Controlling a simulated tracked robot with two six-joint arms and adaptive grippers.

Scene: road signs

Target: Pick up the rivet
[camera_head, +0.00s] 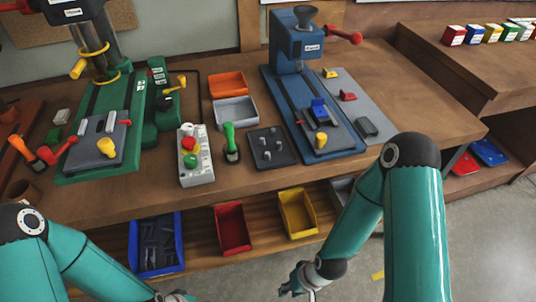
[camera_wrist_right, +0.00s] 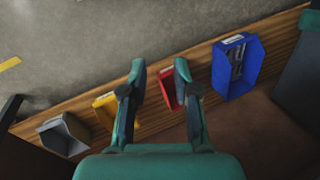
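I cannot single out a rivet for certain. Grey elongated pieces (camera_head: 156,240) lie in the blue bin (camera_head: 180,243) on the lower shelf. Small upright grey pegs stand on a dark plate (camera_head: 262,137) on the bench. In the wrist view, my right gripper (camera_wrist_right: 160,68) is open and empty, its fingers spread over the shelf bins; the blue bin (camera_wrist_right: 252,80) lies to their right. In the head view, my right arm reaches down in front of the bench. My left gripper (camera_head: 178,297) is cut off at the bottom edge, below the blue bin.
A red bin (camera_head: 232,228), a yellow bin (camera_head: 297,213) and a grey bin (camera_wrist_right: 62,136) share the lower shelf. A green machine (camera_head: 105,125) and a blue press (camera_head: 297,42) stand on the bench. The floor in front is mostly free.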

